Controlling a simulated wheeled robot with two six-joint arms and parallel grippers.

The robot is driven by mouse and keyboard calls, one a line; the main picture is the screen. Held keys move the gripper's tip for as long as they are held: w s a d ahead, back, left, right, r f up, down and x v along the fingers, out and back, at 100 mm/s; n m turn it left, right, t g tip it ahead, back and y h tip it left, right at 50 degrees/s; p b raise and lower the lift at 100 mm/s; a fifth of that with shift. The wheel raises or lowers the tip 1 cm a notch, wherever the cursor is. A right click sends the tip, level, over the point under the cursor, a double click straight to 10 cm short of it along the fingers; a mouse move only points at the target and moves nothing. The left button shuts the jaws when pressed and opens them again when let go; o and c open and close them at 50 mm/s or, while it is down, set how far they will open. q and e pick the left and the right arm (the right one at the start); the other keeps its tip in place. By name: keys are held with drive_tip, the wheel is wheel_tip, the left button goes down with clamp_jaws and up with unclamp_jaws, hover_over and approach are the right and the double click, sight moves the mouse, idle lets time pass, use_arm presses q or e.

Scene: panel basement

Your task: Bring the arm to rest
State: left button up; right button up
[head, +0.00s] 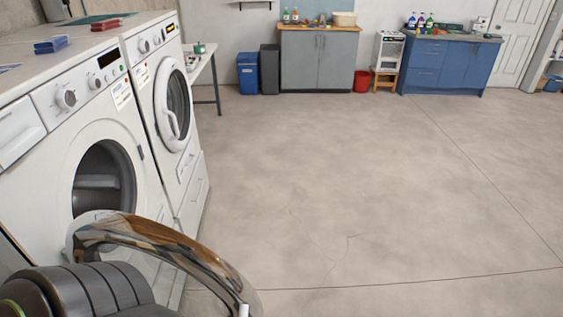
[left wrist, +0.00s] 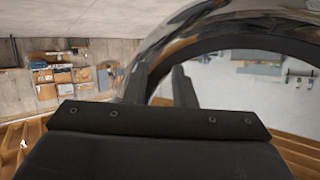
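In the head view, the near white washing machine (head: 52,150) stands at the left with its round opening uncovered. Its door (head: 150,232), with a shiny curved rim, hangs open toward the lower middle. My left arm comes in at the lower left in front of the machine; its gripper is hidden in this view. In the left wrist view, my left gripper (left wrist: 163,85) has its two fingers apart, with the door's curved rim (left wrist: 205,25) close beyond them. I see nothing held, and cannot tell whether a finger touches the rim. My right gripper is in neither view.
A second white machine (head: 165,95) with a shut door stands behind the first. Blue and red items (head: 50,45) lie on top. A grey cabinet (head: 318,60), blue cabinet (head: 450,65) and red bin (head: 362,82) line the far wall. The concrete floor (head: 340,170) is clear.

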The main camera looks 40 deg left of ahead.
use_arm(q)
wheel_tip(320, 180, down, 12)
drive_tip(key=r+n+g+y, duration=0.1)
drive_tip(key=n+g+y, duration=0.1)
drive_tip(key=g+y, duration=0.15)
drive_tip(key=s+d+f+g, duration=0.1)
drive_tip(key=d+f+g, duration=0.3)
drive_tip(key=f, duration=0.3)
drive_tip(key=s+d+f+n+g+h, duration=0.1)
drive_tip(key=d+f+g, duration=0.3)
drive_tip(key=f, duration=0.3)
drive_tip(key=shift+d+f+g, duration=0.35)
drive_tip(key=shift+d+f, duration=0.05)
drive_tip(key=shift+d, duration=0.5)
drive_tip(key=shift+s+h, duration=0.15)
drive_tip(key=shift+h, duration=0.1)
